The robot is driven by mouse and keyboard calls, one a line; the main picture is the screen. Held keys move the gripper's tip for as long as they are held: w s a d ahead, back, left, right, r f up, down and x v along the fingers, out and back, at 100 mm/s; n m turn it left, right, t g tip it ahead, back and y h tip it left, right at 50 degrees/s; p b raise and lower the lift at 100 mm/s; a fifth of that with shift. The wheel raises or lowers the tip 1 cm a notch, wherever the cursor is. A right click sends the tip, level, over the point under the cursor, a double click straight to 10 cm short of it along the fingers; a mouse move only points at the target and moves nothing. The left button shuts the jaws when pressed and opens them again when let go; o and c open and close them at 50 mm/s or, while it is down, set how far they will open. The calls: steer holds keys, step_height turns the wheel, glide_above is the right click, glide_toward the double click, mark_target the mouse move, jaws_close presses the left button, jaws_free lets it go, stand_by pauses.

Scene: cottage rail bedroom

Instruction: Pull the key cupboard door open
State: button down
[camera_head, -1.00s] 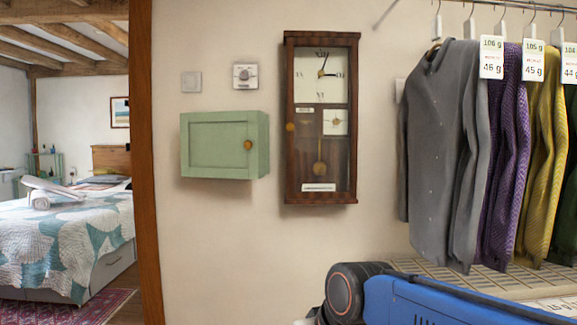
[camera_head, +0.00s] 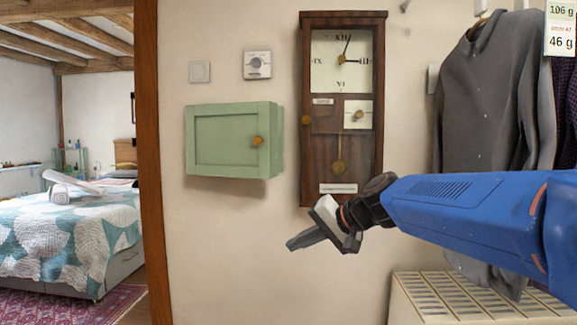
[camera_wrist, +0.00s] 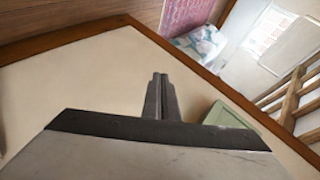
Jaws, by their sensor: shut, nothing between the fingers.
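The key cupboard (camera_head: 232,140) is a small pale green box on the cream wall, left of the clock. In the wrist view the shut fingers (camera_wrist: 161,95) stand in the middle. Part of the green cupboard (camera_wrist: 226,116) shows to their right, partly hidden behind my gripper's body.
A dark wooden wall clock (camera_head: 343,110) hangs right of the cupboard, just behind my wrist. A dial (camera_head: 257,65) and a switch plate (camera_head: 199,72) are above it. A wooden post (camera_head: 151,160) stands left. Hanging jumpers (camera_head: 485,95) are at right. The wall below the cupboard is clear.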

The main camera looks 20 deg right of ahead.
steer(key=w+d+r+m+t+y, duration=0.2)
steer(key=w+d+r+m+t, duration=0.15)
steer(key=w+r, duration=0.75)
steer(key=m+t, duration=0.3)
glide_toward(275, 162)
steer(key=w+d, duration=0.1)
steer(key=d, duration=0.3)
steer(key=x, duration=1.1)
steer(key=shift+s+a+f, duration=0.1)
steer(key=shift+s+a, duration=0.25)
steer(key=shift+s, duration=0.25)
steer(key=shift+s+a+r, duration=0.1)
steer(key=shift+s+a, duration=0.2)
steer(key=shift+s, duration=0.3)
steer(key=shift+s+a+f, duration=0.1)
steer(key=shift+s+a, duration=0.25)
steer(key=shift+s, duration=0.3)
steer(key=shift+s, duration=0.1)
